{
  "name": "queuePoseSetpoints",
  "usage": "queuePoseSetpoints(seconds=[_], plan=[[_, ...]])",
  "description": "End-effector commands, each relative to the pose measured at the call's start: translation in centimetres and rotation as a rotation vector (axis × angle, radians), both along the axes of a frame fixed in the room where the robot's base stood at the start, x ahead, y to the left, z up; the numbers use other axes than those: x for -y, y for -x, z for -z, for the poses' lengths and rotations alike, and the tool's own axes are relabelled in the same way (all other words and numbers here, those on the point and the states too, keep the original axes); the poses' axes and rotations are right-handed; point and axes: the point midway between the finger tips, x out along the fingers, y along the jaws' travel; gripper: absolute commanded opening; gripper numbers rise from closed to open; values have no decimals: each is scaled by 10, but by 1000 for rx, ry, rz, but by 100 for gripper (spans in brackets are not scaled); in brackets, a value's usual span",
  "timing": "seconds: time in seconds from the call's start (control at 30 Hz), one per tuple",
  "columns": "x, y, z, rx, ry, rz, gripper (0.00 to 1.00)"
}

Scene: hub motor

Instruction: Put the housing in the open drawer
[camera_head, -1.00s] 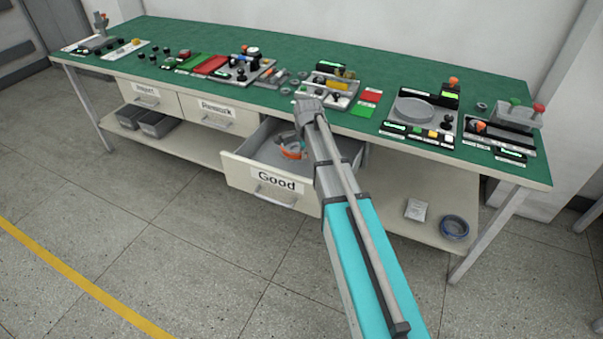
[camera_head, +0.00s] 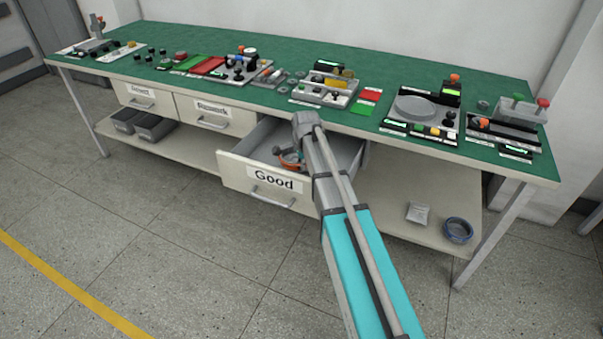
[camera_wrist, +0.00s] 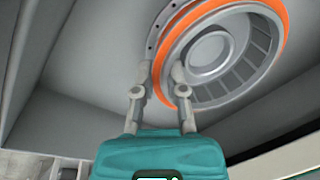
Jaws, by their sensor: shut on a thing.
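The open drawer (camera_head: 236,157), labelled "Good", sticks out from under the workbench. The housing (camera_head: 291,160), a round grey part with an orange ring, is inside the drawer's outline in the head view, partly hidden by my arm. In the wrist view the housing (camera_wrist: 215,55) fills the upper right, with its ring and finned inside showing. My gripper (camera_wrist: 162,80) is shut on the housing's rim, one finger on each side of its wall. Grey drawer walls surround it. I cannot tell whether the housing touches the drawer floor.
The green workbench top (camera_head: 420,75) carries several button stations. Two shut drawers (camera_head: 213,114) are to the left. The lower shelf (camera_head: 405,235) holds grey bins (camera_head: 155,126), a small packet (camera_head: 418,214) and a blue-grey ring (camera_head: 458,230). The floor in front is clear.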

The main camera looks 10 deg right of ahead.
Motion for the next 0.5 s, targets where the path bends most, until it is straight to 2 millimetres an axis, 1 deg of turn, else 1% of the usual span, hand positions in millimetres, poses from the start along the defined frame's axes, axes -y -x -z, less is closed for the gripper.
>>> queuePoseSetpoints(seconds=[0.17,0.27,0.5], plan=[[0,0,1,1,0,0,0],[0,0,4,1,0,0,0],[0,0,22,1,0,0,0]])
